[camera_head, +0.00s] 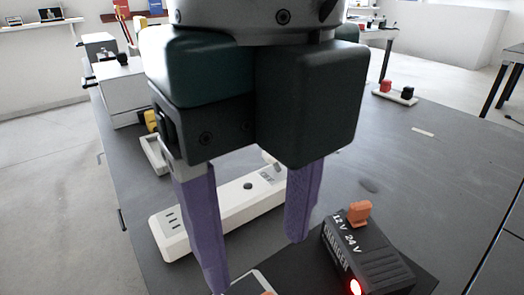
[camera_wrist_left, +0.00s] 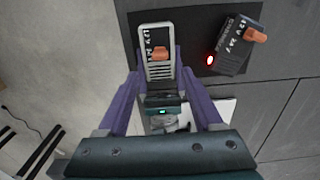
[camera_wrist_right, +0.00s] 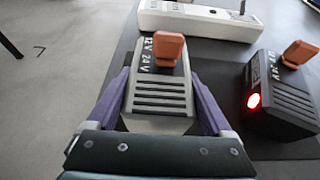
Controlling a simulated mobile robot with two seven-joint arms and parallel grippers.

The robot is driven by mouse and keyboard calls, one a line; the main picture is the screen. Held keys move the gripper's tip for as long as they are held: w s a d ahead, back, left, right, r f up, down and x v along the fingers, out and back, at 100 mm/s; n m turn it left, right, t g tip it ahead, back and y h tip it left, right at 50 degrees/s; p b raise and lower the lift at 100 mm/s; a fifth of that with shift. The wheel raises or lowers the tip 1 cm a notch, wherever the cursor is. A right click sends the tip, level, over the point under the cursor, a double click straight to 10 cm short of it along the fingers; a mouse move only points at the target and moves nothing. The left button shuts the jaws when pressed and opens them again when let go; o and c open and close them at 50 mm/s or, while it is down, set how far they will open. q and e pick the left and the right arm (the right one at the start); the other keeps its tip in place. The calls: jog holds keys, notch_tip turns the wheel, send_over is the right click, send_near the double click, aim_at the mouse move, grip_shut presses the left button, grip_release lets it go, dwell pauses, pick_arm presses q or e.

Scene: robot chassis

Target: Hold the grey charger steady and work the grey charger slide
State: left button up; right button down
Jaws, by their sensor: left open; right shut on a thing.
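The grey charger (camera_wrist_right: 160,100) has a vented light face, 12 V and 24 V labels and an orange slide (camera_wrist_right: 170,48). In the right wrist view my right gripper (camera_wrist_right: 165,75) is shut on it, one purple finger along each side. It also shows in the left wrist view (camera_wrist_left: 157,70), with its slide (camera_wrist_left: 160,53). My left gripper (camera_head: 256,265) is open above it, fingers pointing down, not visibly touching the slide. In the head view only a small light part of the charger shows at the bottom edge. I cannot tell which label the slide sits at.
A black charger (camera_head: 372,262) with an orange slide (camera_head: 358,213) and a lit red light stands close beside on the dark mat. A white power strip (camera_head: 232,200) lies behind. Boxes (camera_head: 122,90) stand at the back left. The table at the right is mostly clear.

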pick_arm(q)
notch_tip(320, 180, down, 9)
jog(key=shift+r, duration=0.1)
jog(key=shift+c, duration=0.2)
grip_shut()
dwell(0.5)
dwell(0.8)
